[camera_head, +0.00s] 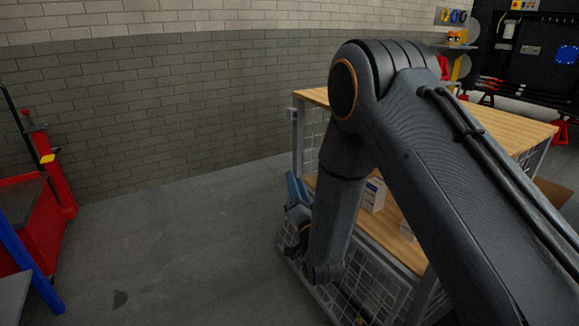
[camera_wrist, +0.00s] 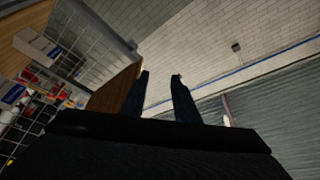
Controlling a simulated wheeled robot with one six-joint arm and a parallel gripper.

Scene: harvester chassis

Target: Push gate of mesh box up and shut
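The mesh box (camera_head: 418,258) stands right of centre in the head view, with a wooden top and a wooden shelf inside. Its mesh gate (camera_head: 368,292) appears to be the panel below the shelf edge, hanging down and leaving the opening above it clear; my arm covers part of it. My gripper (camera_head: 297,188) is at the box's left front side, fingers pointing up. In the wrist view its two dark fingers (camera_wrist: 162,98) stand apart with nothing between them. Contact with the gate cannot be told. Mesh and wood of the box show at left in the wrist view (camera_wrist: 45,82).
A white carton (camera_head: 374,194) stands on the shelf behind my arm. A red cart (camera_head: 45,215) and a blue post (camera_head: 30,268) are at far left. The floor between cart and box is clear. A brick wall (camera_head: 180,100) closes the back.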

